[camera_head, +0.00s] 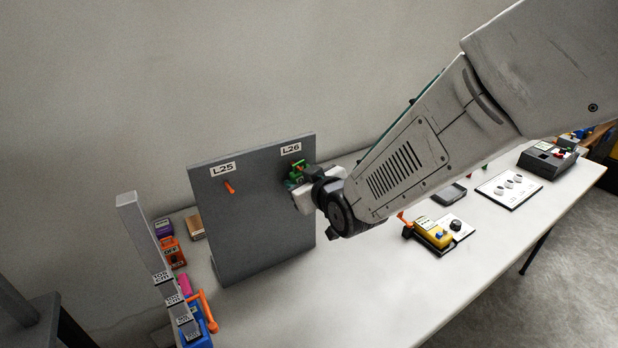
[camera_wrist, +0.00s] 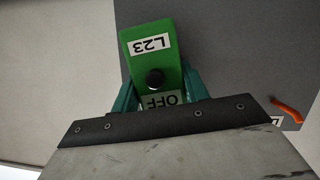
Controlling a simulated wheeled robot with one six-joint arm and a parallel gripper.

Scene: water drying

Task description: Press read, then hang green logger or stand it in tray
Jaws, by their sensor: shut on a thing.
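My gripper (camera_head: 299,184) is shut on the green logger (camera_head: 297,173), in front of the grey board (camera_head: 255,225) just below its L26 label (camera_head: 291,149). In the wrist view the logger (camera_wrist: 150,52) sits between the teal fingers of my gripper (camera_wrist: 160,92). Its face shows the label L23, a dark round knob or hole and the word OFF, upside down. An orange bit shows at the logger's top in the head view; I cannot tell whether the logger is on a peg. The L25 peg (camera_head: 229,187) is bare. A small dark tray (camera_head: 450,194) lies on the table.
A yellow device (camera_head: 432,232) and a white panel with knobs (camera_head: 508,189) stand right of the board. A dark box (camera_head: 548,158) is at the far right. Coloured devices (camera_head: 172,252) and a grey upright rack (camera_head: 150,245) stand left. The front table (camera_head: 350,300) is clear.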

